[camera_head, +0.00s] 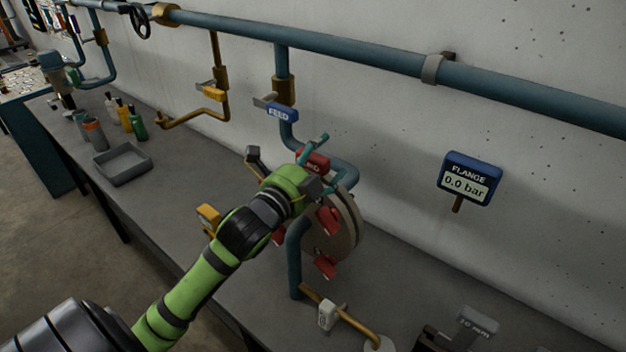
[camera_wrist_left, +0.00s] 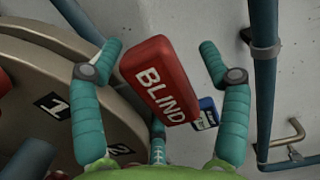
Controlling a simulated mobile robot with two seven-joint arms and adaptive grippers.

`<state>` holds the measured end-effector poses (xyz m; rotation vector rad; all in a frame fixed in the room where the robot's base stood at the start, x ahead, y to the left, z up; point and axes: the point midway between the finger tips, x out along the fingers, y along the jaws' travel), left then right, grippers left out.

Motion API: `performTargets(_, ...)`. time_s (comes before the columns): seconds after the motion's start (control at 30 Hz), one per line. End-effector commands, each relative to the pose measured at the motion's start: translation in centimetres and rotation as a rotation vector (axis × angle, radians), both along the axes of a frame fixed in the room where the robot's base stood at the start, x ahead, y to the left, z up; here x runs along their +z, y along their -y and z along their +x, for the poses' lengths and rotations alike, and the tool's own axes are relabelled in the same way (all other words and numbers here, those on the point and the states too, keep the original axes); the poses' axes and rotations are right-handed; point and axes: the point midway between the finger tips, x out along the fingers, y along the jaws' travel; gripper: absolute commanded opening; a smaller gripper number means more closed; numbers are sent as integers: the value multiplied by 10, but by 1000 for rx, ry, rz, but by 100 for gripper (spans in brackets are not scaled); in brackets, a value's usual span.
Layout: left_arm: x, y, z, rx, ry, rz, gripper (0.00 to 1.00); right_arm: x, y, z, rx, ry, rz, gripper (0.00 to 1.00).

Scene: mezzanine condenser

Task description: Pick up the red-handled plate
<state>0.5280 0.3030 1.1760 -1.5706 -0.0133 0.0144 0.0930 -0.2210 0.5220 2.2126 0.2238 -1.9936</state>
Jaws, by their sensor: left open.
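The plate's red handle (camera_head: 314,160) stands at the top of the round flange (camera_head: 346,228) in the head view. In the left wrist view the red handle (camera_wrist_left: 158,78) is a block reading BLIND. My left gripper (camera_head: 332,156) reaches it with its teal fingers open. In the wrist view the gripper (camera_wrist_left: 160,52) has one finger on each side of the handle, with visible gaps, so it is not clamped. The plate below the handle is hidden by my gripper and the flange.
Several red blocks (camera_head: 328,220) sit around the flange, whose wrist-view face (camera_wrist_left: 55,75) carries number labels. A teal pipe (camera_head: 294,258) stands in front. A FLANGE gauge (camera_head: 469,181) reads 0.0 bar. A grey tray (camera_head: 122,165) and bottles (camera_head: 137,124) stand left on the bench.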

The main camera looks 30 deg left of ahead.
Motion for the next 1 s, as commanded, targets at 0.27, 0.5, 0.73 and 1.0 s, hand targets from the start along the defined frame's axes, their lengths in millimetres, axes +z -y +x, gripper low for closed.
performTargets(0.27,-1,0,2,-1,-1,1,68,0,2,-1,0,-3,-3,0)
performTargets(0.5,-1,0,2,0,-1,0,1,0,2,-8,0,-14,-4,0)
performTargets(0.73,1,0,2,-1,3,1,1,0,3,-9,0,-16,-5,0)
performTargets(1.0,18,0,2,-1,7,5,1,-2,3,-9,-1,-15,-4,0)
